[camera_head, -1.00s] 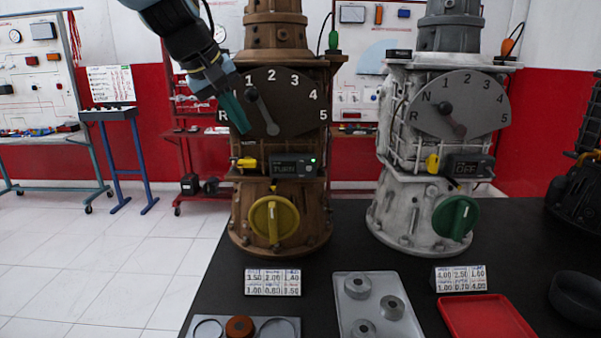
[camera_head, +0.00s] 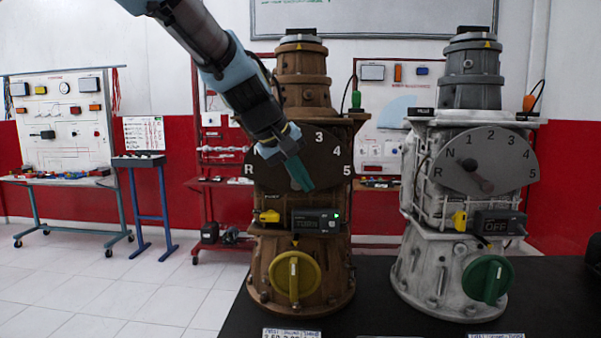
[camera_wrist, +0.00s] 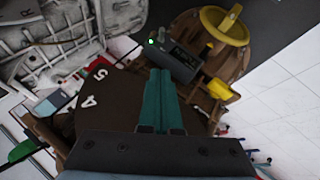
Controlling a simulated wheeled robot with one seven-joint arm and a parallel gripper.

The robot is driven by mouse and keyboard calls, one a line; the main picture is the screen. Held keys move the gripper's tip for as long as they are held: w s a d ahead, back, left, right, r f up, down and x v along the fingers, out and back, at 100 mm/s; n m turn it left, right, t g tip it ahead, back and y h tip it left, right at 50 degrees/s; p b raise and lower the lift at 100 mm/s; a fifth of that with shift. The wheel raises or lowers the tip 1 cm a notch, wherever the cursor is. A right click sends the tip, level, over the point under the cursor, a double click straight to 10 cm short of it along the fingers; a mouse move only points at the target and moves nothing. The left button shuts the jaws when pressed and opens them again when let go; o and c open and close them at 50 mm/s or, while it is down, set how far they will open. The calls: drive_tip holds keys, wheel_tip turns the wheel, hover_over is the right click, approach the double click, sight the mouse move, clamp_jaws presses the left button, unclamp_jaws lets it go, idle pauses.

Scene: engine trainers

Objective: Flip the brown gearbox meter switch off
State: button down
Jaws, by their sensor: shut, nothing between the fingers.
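The brown gearbox (camera_head: 301,268) stands upright on the black bench. Its small black meter (camera_head: 316,221) sits below the gear dial (camera_head: 328,165); the display appears to read TURN and a green light glows at its upper right. The meter also shows in the wrist view (camera_wrist: 171,62), beyond my fingertips, with its green light. My gripper (camera_head: 304,182) is shut and empty, with teal fingers pointing down in front of the dial, above the meter. The fingers also show in the wrist view (camera_wrist: 161,95). My arm hides part of the dial.
A yellow knob (camera_head: 295,281) is below the meter and a yellow part (camera_head: 267,216) to its left. A white gearbox (camera_head: 446,272) stands to the right, its meter (camera_head: 497,225) reading OFF. There is a gap between the gearboxes.

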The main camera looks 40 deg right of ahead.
sight(332, 224)
drive_tip(key=x, duration=0.5)
drive_tip(key=shift+d+f+p, duration=0.1)
drive_tip(key=shift+f+p, duration=0.1)
drive_tip(key=shift+p, duration=0.1)
drive_tip(key=shift+s+d+f, duration=0.2)
drive_tip(key=shift+s+f, duration=0.35)
drive_tip(key=shift+f, duration=0.2)
drive_tip(key=shift+s+d+f, duration=0.25)
drive_tip(key=shift+s+f, duration=0.35)
drive_tip(key=shift+f, duration=0.1)
drive_tip(key=shift+f, duration=0.15)
drive_tip(key=shift+b, duration=1.1)
